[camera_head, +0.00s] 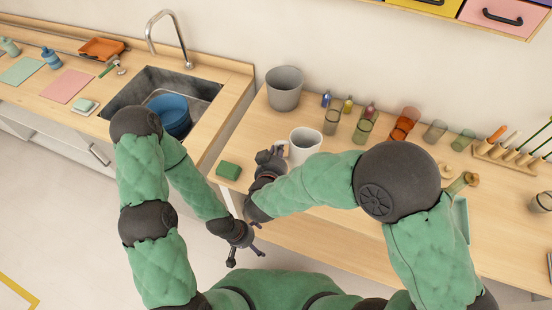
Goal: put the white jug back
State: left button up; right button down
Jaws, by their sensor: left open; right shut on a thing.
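The white jug (306,138) stands on or just above the wooden counter, below the grey pot in the picture. I cannot tell whether it touches the counter. My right gripper (277,154) is shut on the jug at its left side, where the handle shows. My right forearm covers the jug's lower right part. My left gripper (244,254) is open and empty, low in front of the counter's edge and apart from everything.
A grey pot (284,86) stands behind the jug. A green block (228,170) lies near the counter's left front corner. Small bottles (347,104) and tinted glasses (405,120) stand to the right. A sink (190,84) with a blue bowl (171,112) is on the left.

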jog(key=w+f, duration=0.1)
jog(key=f, duration=0.1)
jog(key=w+f+b, duration=0.1)
jog(key=w, duration=0.1)
jog(key=shift+a+f, duration=0.35)
jog(key=shift+a, duration=0.05)
jog(key=f, duration=0.1)
jog(key=f+b, duration=0.2)
jog(key=shift+w+f, duration=0.3)
jog(key=shift+f, duration=0.1)
jog(key=shift+r, duration=0.15)
jog(key=c, duration=1.2)
grip_release()
jog(key=shift+s+f, duration=0.1)
jog(key=shift+f, duration=0.15)
jog(key=shift+r, duration=0.1)
